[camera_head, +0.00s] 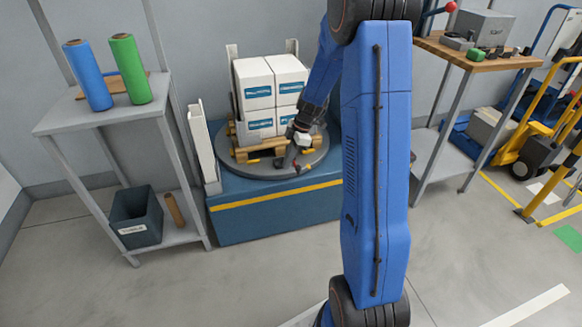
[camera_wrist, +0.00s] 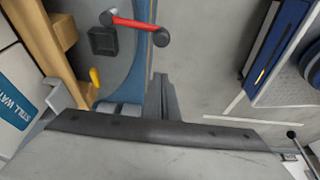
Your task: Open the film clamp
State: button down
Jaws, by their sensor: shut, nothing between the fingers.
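The film clamp shows in the wrist view as a red lever (camera_wrist: 133,23) with dark ends, beside a black square pad (camera_wrist: 103,41) at the edge of the turntable. In the head view its small red part (camera_head: 296,170) sits at the turntable's front rim, partly hidden by my arm's end. My gripper (camera_head: 288,158) is low over the front of the turntable, close to the clamp. In the wrist view the shut fingers (camera_wrist: 164,92) point up toward the lever, apart from it in the picture. Nothing is between them. Whether they touch anything cannot be told.
White cartons (camera_head: 255,85) stand on a wooden pallet (camera_head: 262,146) on the turntable (camera_head: 318,160), just behind my gripper. A shelf (camera_head: 62,117) with blue and green film rolls is at left. A wooden bench (camera_head: 470,60) is at right. The front floor is clear.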

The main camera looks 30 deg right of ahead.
jog(key=v, duration=0.7)
jog(key=shift+r, duration=0.35)
jog(key=shift+w, duration=0.1)
jog(key=s+a+r+m+t+h, duration=0.1)
jog(key=s+a+r+m, duration=0.35)
jog(key=s+r, duration=0.3)
jog(key=s+a+r+m+h, duration=0.1)
jog(key=s+a+r+m, duration=0.2)
jog(key=s+a+r, duration=0.45)
jog(key=s+a+m+t+h, duration=0.1)
jog(key=s+m, duration=0.7)
jog(key=s, duration=1.1)
jog(key=shift+s+a+r+t+h, duration=0.15)
jog(key=shift+s+a+t+h, duration=0.25)
jog(key=shift+t, duration=0.5)
